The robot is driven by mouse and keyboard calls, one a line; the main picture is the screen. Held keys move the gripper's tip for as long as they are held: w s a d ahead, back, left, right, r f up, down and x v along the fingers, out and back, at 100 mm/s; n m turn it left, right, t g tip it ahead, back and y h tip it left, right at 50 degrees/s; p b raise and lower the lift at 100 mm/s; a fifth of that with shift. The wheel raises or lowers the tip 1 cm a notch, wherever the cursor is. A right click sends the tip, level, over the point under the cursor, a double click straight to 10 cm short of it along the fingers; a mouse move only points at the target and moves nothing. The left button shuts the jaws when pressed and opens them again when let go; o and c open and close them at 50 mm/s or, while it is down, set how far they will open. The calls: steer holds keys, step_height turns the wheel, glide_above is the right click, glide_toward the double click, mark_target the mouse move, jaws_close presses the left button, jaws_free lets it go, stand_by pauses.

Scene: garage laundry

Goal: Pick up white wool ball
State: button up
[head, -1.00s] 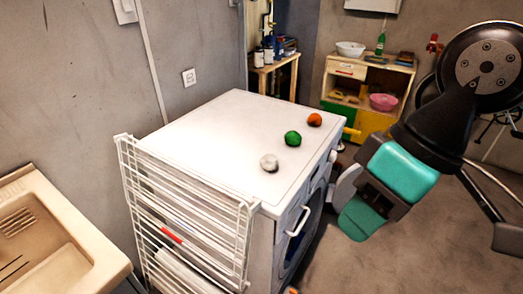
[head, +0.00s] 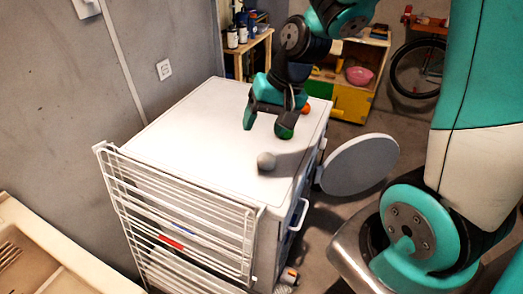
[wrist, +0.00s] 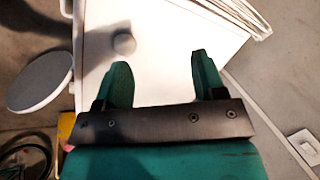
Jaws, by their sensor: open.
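The white wool ball (head: 266,161) lies on the white top of the washing machine (head: 190,122), near its front edge. My gripper (head: 267,126) is over the machine top, behind the ball, with its fingers pointing down, apart and empty. In the wrist view the ball (wrist: 124,44) shows just beyond the left fingertip, outside the gap between the fingers (wrist: 160,64). An orange ball (head: 305,108) is partly hidden behind my gripper. A green patch at the right finger may be the green ball or the fingertip; I cannot tell which.
A white drying rack (head: 180,225) hangs on the machine's near side. The round washer door (head: 360,163) stands open at the right. A beige sink (head: 50,255) is at lower left. The left part of the machine top is clear.

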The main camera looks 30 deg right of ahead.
steer(key=w+d+f+m+h+p, duration=0.1)
steer(key=w+d+f+m, duration=0.15)
steer(key=d, duration=0.25)
steer(key=w+d+f+m+p, duration=0.1)
steer(key=d+f+m, duration=0.1)
steer(key=d+m, duration=0.3)
steer(key=n+p, duration=0.1)
steer(key=p, duration=0.1)
glide_toward(270, 155)
steer(key=shift+t, duration=0.4)
steer(key=x, duration=0.2)
steer(key=s+x, duration=0.1)
steer(key=x, duration=0.1)
steer(key=shift+w+a+f, duration=0.1)
steer(key=shift+a+f, duration=0.05)
steer(key=shift+f, duration=0.3)
steer(key=shift+p+x, duration=1)
steer(key=shift+x, duration=2.15)
steer(key=shift+w, duration=0.1)
steer(key=shift+c, duration=0.5)
steer(key=c, duration=0.6)
